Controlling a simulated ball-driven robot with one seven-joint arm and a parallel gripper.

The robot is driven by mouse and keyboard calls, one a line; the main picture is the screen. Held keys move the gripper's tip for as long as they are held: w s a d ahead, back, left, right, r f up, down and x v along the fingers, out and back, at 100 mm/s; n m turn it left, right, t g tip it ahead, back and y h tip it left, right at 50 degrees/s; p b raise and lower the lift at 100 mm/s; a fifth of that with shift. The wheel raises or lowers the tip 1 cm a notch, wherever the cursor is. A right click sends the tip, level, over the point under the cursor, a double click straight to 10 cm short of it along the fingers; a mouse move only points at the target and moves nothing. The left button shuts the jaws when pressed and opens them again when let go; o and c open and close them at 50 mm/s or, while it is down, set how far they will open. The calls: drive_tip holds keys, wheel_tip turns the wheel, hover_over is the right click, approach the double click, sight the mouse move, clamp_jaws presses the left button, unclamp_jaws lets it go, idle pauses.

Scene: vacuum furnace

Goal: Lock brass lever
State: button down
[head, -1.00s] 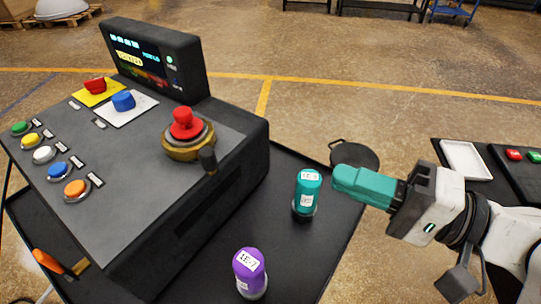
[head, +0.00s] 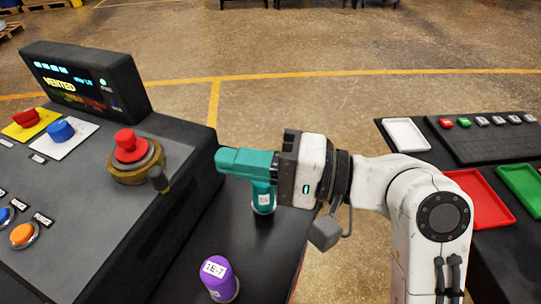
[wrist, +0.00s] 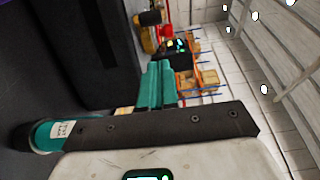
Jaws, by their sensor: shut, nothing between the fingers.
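The brass lever (head: 137,169) is a brass collar around the base of a red mushroom button (head: 130,146) on the grey console. Its dark handle (head: 159,180) sticks out toward the console's right edge. My gripper (head: 222,160) has teal fingers, shut and empty, pointing left at the console. The fingertips are to the right of the handle and apart from it. In the wrist view the fingers (wrist: 158,84) lie together with nothing between them. The gripper partly hides the teal canister (head: 263,198) in the head view.
The teal canister also shows in the wrist view (wrist: 45,135), beside the gripper. A purple canister (head: 219,279) stands on the black table nearer the front. A screen (head: 85,80) rises behind the console. At right, a second table holds a white tray (head: 405,135), a red tray (head: 480,198) and a green tray.

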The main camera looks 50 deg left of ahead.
sight(154, 175)
drive_tip(key=shift+s+a+p, duration=0.25)
drive_tip(key=shift+s+a, duration=0.2)
drive_tip(key=shift+s, duration=0.45)
drive_tip(key=shift+s+a+p, duration=0.3)
drive_tip(key=shift+s+a, duration=0.2)
drive_tip(key=shift+s, duration=0.35)
drive_tip(key=shift+s+a+p, duration=0.25)
drive_tip(key=shift+s+a, duration=0.2)
drive_tip(key=shift+s, duration=0.45)
